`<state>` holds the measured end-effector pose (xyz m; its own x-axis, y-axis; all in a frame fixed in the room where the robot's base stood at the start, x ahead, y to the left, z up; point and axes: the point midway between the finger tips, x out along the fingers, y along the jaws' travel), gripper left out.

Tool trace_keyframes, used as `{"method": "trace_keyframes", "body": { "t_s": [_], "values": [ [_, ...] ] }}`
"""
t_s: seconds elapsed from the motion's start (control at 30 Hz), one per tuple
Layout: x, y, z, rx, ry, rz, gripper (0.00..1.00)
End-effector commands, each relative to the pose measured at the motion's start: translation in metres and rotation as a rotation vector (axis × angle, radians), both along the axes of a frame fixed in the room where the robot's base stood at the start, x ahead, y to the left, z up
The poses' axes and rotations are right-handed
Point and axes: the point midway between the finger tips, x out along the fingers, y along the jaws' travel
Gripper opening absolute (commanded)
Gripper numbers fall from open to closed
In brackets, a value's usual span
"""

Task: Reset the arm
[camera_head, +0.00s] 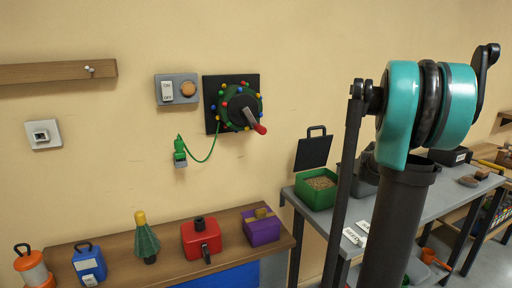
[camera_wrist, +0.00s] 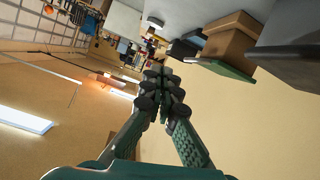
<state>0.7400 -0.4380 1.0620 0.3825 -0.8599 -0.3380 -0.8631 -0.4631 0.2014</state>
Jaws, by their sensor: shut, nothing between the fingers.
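My gripper (camera_wrist: 160,78) shows in the wrist view with its two dark, green-sided fingers together and nothing between them. It points into open air, apart from any surface. In the head view my arm rises at the right, with a teal joint at the top, in front of the grey table. The gripper itself does not show in the head view.
A brown bench (camera_head: 170,233) holds several items, including a red box (camera_head: 201,240) and a purple box (camera_head: 262,229). The grey table (camera_head: 420,207) carries an open green box (camera_head: 316,192). A dial with a red handle (camera_head: 240,106) and a switch panel (camera_head: 177,90) are on the wall.

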Motion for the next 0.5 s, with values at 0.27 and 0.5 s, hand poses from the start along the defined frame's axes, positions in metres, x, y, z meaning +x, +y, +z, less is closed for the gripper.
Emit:
{"method": "trace_keyframes", "body": {
  "t_s": [0.27,0.5],
  "values": [
    [-0.008,0.074,-0.035,0.117,0.093,0.133,0.00],
    [-0.034,0.187,-0.085,0.273,0.229,0.378,0.00]
  ]
}}
